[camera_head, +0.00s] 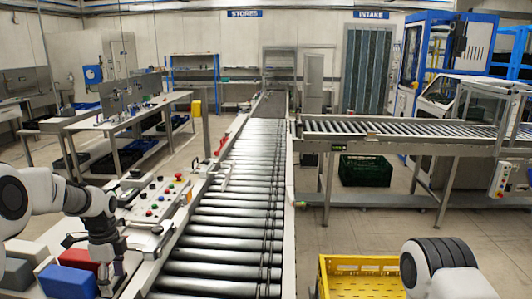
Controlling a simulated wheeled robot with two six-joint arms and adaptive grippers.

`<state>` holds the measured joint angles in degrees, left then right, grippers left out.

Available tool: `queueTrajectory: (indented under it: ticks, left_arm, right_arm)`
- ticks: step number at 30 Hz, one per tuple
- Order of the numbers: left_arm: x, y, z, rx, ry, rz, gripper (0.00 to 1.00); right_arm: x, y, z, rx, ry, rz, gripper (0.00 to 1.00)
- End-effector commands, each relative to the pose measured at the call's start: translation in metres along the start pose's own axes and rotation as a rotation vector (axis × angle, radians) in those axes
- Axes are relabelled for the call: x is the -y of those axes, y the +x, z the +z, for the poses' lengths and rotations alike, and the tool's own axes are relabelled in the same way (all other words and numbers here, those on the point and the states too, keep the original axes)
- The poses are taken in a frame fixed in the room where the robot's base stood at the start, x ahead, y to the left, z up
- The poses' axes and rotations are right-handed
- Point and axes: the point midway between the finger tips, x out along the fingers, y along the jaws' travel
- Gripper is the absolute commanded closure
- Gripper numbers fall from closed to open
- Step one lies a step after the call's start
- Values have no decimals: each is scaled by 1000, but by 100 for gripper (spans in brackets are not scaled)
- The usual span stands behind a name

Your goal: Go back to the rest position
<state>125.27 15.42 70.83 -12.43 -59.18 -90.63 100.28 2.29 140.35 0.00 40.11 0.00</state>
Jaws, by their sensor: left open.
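My left gripper (113,277) points down at the lower left, above or beside a blue block (68,283) and a red block (78,257). Its jaws are open and I see nothing held between them. My left arm comes in from the left edge. Part of my right arm shows at the lower right, and its gripper is out of the picture.
A roller conveyor (236,212) runs away from me, with a control panel (158,205) on its left. A side conveyor (400,130) joins from the right. A yellow crate (345,264) stands at the lower right. A dark green crate (366,170) sits under the side conveyor.

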Motion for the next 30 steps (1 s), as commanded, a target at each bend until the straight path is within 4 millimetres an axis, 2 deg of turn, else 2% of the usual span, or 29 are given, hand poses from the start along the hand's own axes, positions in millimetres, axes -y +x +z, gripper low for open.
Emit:
queueTrajectory:
  ticks: [1, 5, 8, 11, 13, 14, 15, 17, 18, 20, 22, 24, 26, 28, 30]
  left_arm:
    - [-5, 16, -3, 4, 7, 25, 32]
    - [-24, 55, -13, 10, 26, 107, 32]
    - [-45, 92, -23, 13, 44, 179, 32]
    - [-72, 136, -35, 13, 58, 249, 32]
    - [-98, 174, -46, 15, 49, 299, 32]
    - [-112, 193, -51, 16, 39, 320, 32]
    - [-133, 219, -59, 18, 16, 346, 32]
    - [-170, 259, -71, 25, -43, 380, 32]
    - [-197, 283, -78, 33, -95, 396, 32]
    - [-240, 316, -89, 48, -202, 409, 32]
    - [-295, 348, -99, 72, -368, 405, 32]
    - [-349, 365, -106, 99, -602, 361, 32]
    - [-377, 364, -109, 105, -816, 288, 32]
    - [-384, 353, -109, 75, -1062, 173, 32]
    - [-374, 348, -108, 17, -1276, 64, 32]
  right_arm:
    - [0, 5, 0, 0, 0, 0, 63]
    - [0, 12, 0, 0, 0, 0, 63]
    - [0, 18, 0, 1, 0, 0, 63]
    - [0, 25, 0, 1, 0, 0, 63]
    - [0, 32, 0, 1, 0, 0, 63]
    - [0, 35, 0, 1, 0, 0, 63]
    - [0, 40, 0, 1, 0, 0, 63]
    - [0, 47, 0, 1, 0, 0, 63]
    - [0, 52, 0, 1, 0, 0, 63]
    - [0, 58, 0, 1, 0, 0, 63]
    - [0, 66, 0, 1, 0, 0, 63]
    - [0, 72, 0, 1, 0, 0, 63]
    - [0, 72, 1, 1, 0, 0, 63]
    - [0, 69, 0, 1, 0, 0, 63]
    - [0, 69, 0, 1, 0, 0, 63]
